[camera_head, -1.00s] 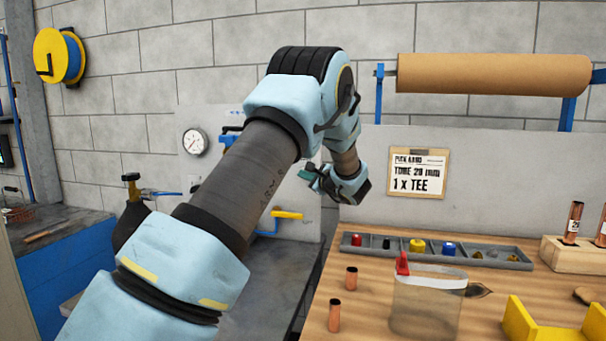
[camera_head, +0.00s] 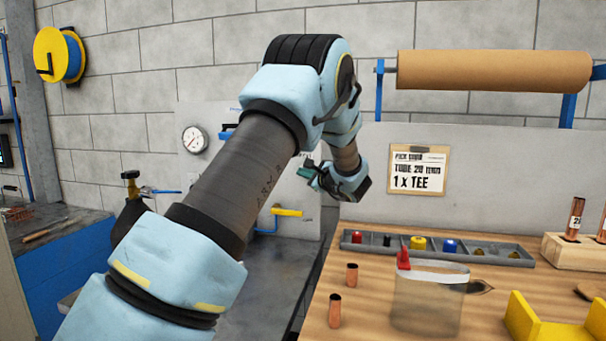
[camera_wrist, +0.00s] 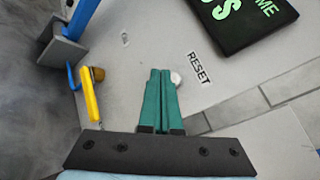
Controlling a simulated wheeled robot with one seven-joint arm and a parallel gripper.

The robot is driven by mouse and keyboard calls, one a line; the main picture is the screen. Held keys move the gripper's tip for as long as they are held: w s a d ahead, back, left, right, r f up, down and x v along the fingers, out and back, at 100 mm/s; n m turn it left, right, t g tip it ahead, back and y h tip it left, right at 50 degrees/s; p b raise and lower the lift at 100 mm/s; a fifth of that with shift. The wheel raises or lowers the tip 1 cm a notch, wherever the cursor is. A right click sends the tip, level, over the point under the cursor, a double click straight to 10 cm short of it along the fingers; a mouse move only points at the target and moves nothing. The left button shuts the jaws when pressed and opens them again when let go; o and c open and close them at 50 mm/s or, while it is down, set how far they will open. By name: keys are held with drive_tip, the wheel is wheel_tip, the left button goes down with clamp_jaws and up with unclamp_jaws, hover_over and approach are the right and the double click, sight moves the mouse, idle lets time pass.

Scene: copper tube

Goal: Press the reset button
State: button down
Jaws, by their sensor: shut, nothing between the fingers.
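The reset button (camera_wrist: 176,78) is a small pale round knob on the grey panel in the wrist view, partly hidden behind my fingers. The printed label RESET (camera_wrist: 198,68) is just right of it. My gripper (camera_wrist: 160,73) has its two green fingers pressed together, empty, with the tips just left of the button in the picture. I cannot tell whether they touch it. In the head view my gripper (camera_head: 306,172) is in front of the grey panel, and the button cannot be made out there.
A black display with green letters (camera_wrist: 240,18) is above the label. A yellow lever (camera_wrist: 90,98) and a blue bracket (camera_wrist: 70,42) are at the left. In the head view, a wooden bench (camera_head: 375,325) with copper pieces and a clear container (camera_head: 428,305) stands at the right.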

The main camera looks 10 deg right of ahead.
drive_tip(key=shift+s+a, duration=0.1)
drive_tip(key=s+a+b, duration=0.1)
drive_tip(key=s, duration=0.1)
drive_tip(key=s+a+b, duration=0.1)
drive_tip(key=s+b, duration=0.1)
drive_tip(key=shift+s+a, duration=0.2)
idle(0.5)
idle(0.4)
